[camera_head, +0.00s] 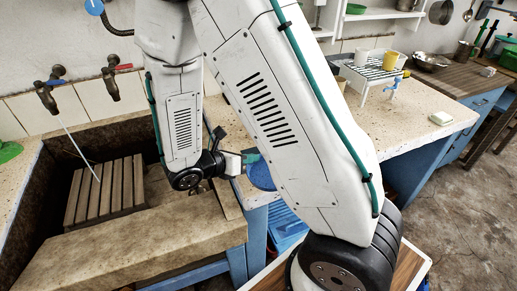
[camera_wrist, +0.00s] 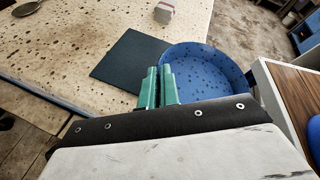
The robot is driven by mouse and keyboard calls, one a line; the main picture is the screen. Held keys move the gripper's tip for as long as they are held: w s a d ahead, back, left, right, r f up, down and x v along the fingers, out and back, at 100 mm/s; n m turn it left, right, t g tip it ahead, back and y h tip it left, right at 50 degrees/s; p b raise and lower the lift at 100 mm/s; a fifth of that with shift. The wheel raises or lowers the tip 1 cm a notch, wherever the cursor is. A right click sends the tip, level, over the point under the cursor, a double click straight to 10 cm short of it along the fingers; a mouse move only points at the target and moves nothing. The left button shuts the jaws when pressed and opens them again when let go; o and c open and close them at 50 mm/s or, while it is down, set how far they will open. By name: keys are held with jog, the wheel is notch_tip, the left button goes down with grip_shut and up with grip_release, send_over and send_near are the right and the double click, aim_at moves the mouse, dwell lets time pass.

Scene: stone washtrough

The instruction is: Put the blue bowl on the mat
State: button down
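The blue bowl (camera_wrist: 212,68) is speckled inside and shows in the wrist view just right of my green fingertips. My gripper (camera_wrist: 158,86) has its two fingers close together on the bowl's left rim. The mat (camera_wrist: 128,58) is a dark, flat square on the speckled counter, left of the bowl. The bowl overlaps the mat's right side in this view and seems to be at or past the counter's edge. In the head view, part of the bowl (camera_head: 262,176) shows beside my gripper (camera_head: 249,157); my arm hides the rest, and the mat is not visible.
A small pale block (camera_wrist: 164,12) stands behind the mat, and a spoon (camera_wrist: 27,8) lies at the far left. In the head view, a wire rack (camera_head: 366,72) with cups stands on the counter (camera_head: 420,115). The stone trough (camera_head: 150,235) with a wooden slatted board (camera_head: 105,188) is left.

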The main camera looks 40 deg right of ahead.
send_over(254, 152)
jog(key=shift+f, duration=0.6)
notch_tip(254, 152, down, 4)
jog(key=shift+r, duration=0.25)
jog(key=c, duration=1.6)
grip_release()
jog(key=shift+c, duration=0.2)
